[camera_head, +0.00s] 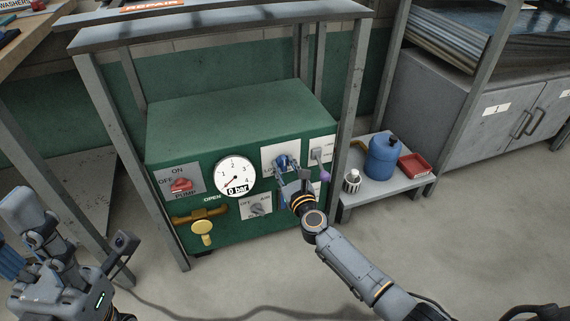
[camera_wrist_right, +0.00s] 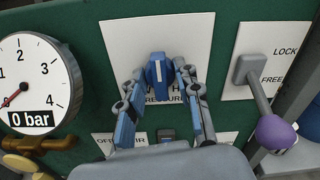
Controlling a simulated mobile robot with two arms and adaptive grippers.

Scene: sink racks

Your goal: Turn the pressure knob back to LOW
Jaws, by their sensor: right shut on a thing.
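The blue pressure knob (camera_head: 282,161) sits on a white plate on the front of the green machine. In the right wrist view the knob (camera_wrist_right: 157,70) shows a white line running nearly upright. The printing below it is partly covered by my fingers; "PRESSURE" is partly readable. My right gripper (camera_head: 289,177) is at the plate, its two fingers on either side of the knob and shut on it; it also shows in the right wrist view (camera_wrist_right: 161,84). My left gripper (camera_head: 12,262) is at the lower left, away from the machine, its fingers partly cut off.
A round gauge (camera_head: 235,175) reads 0 bar. A red pump switch (camera_head: 181,185) and a brass valve with a yellow handle (camera_head: 202,228) are left. A purple-tipped lever (camera_head: 322,165) is close right of my right gripper. A low shelf (camera_head: 415,182) holds a blue canister (camera_head: 382,158).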

